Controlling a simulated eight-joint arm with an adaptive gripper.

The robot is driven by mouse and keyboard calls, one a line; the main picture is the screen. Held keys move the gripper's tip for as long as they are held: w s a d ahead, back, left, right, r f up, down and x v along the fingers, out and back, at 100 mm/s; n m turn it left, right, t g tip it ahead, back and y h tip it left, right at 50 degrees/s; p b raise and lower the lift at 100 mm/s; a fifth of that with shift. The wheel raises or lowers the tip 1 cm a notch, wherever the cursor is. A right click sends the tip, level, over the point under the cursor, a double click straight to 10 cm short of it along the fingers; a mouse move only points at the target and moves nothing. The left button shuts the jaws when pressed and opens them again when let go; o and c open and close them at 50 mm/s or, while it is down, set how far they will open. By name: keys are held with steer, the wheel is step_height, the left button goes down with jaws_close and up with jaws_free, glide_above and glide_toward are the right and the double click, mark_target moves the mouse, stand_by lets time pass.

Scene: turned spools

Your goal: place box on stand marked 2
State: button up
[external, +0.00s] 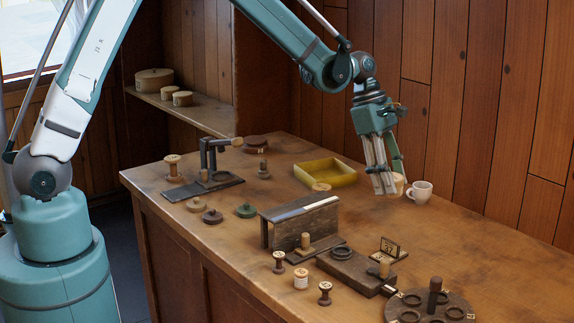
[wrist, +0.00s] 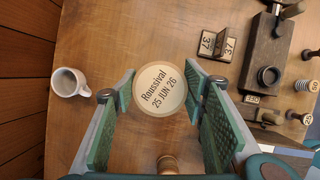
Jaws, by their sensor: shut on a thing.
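My gripper (external: 386,186) is shut on a small round pale box (external: 398,184), held above the table near the white mug. In the wrist view the box (wrist: 160,88) sits between the two green finger pads (wrist: 161,96), its lid facing the camera and reading "Roussival 25 JUN 26". A dark round stand (external: 411,299) with several ring-shaped places and a central post is at the front right of the external view. Small pale tags sit at its edge, but I cannot read a 2 on any.
A white mug (external: 420,192) stands beside the gripper. A yellow tray (external: 326,172) is left of it. A small sign reading 37 (external: 390,247), a dark block (external: 349,268), a upright wooden rack (external: 300,222) and several spools (external: 301,278) occupy the front. Bare table lies below the box.

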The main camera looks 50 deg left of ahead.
steer(key=w+a+r+n+t+p, duration=0.15)
steer(key=w+a, duration=0.35)
steer(key=a, duration=1.2)
steer(key=w+a+r+n+p, duration=0.1)
steer(key=w+a+n, duration=0.3)
steer(key=a, duration=1.4)
steer(key=s+a+r+n+y, duration=0.1)
steer(key=a, duration=1.6)
steer(key=s+a+n+t+y+p, duration=0.1)
steer(key=s+a+n, duration=0.1)
steer(key=a, duration=1.6)
steer(key=shift+r, duration=0.4)
steer(key=shift+f+n, duration=0.15)
steer(key=shift+n, duration=0.1)
glide_toward(259, 137)
steer(key=shift+w+d+f, duration=0.55)
steer(key=shift+f, duration=0.15)
steer(key=shift+f+p, duration=0.3)
steer(key=shift+f, duration=1.55)
